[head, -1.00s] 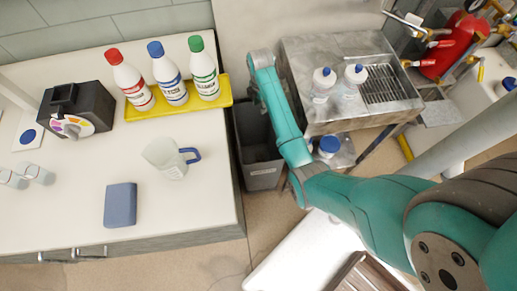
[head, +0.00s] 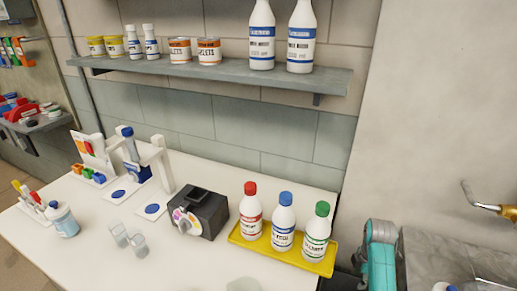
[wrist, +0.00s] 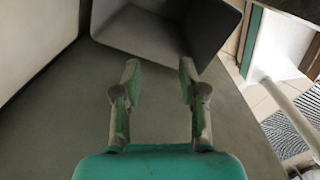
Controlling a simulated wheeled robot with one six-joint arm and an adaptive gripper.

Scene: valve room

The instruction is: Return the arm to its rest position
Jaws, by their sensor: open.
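My gripper (wrist: 158,80) shows in the wrist view with its two fingers spread apart and nothing between them. It points toward a grey bin (wrist: 160,40) on the floor, whose open mouth lies beyond the fingertips. In the head view only a teal part of my arm (head: 379,262) shows at the lower right, beside the counter's right end. The gripper itself is outside the head view.
The white counter (head: 85,235) holds a yellow tray (head: 245,243) with red-, blue- and green-capped bottles, a black device (head: 200,214) and two clear cups. A shelf (head: 215,75) hangs above. A metal sink unit (head: 440,245) stands at right.

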